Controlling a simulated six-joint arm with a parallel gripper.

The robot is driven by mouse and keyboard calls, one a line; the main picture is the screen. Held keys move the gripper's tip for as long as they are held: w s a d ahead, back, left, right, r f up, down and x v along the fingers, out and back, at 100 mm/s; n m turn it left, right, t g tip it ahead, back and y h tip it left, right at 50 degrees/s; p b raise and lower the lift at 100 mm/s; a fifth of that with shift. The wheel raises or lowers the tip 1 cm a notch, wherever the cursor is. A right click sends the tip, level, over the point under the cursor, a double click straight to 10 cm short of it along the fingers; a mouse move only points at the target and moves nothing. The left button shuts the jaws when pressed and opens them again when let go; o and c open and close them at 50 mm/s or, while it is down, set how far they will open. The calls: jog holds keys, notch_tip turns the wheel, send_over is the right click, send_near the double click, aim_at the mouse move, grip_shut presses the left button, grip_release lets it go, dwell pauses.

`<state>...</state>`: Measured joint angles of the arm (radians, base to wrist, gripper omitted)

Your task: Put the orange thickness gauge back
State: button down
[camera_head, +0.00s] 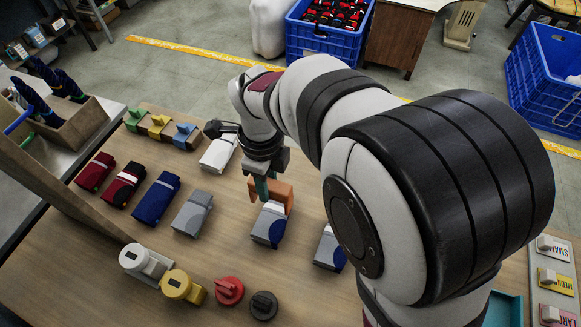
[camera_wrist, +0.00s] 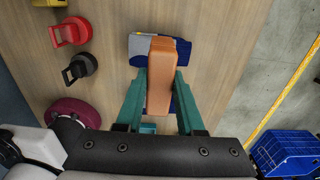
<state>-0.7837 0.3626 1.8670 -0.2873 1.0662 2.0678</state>
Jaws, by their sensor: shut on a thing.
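The orange thickness gauge (camera_head: 281,192) is a block-like piece gripped between the teal fingers of my gripper (camera_head: 264,188). In the wrist view the gauge (camera_wrist: 160,75) stands between the two fingers (camera_wrist: 157,95). It is over a folded grey, white and blue sock (camera_head: 268,228); I cannot tell whether it touches it. The sock also shows behind the gauge in the wrist view (camera_wrist: 139,45). A wooden holder (camera_head: 165,137) at the table's back left bears green (camera_head: 134,116), yellow (camera_head: 158,123) and blue (camera_head: 183,132) pieces.
White (camera_head: 143,260), yellow (camera_head: 182,286), red (camera_head: 229,290) and black (camera_head: 264,305) round-headed tools lie in front. A wooden bin (camera_head: 80,125) stands at left.

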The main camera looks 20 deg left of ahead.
jog(key=w+d, duration=1.5)
jog(key=d, duration=0.4)
jog(key=shift+w+a+f, duration=0.15)
jog(key=shift+a+f, duration=1.6)
jog(key=shift+a, duration=0.1)
jog(key=shift+w+a+f, duration=0.2)
jog(key=shift+a+f, duration=1.5)
jog(key=shift+a, duration=0.1)
jog(key=shift+w+a+f, duration=0.15)
jog(key=shift+a+f, duration=1.6)
jog(key=shift+a, duration=0.1)
jog(key=shift+f, duration=0.1)
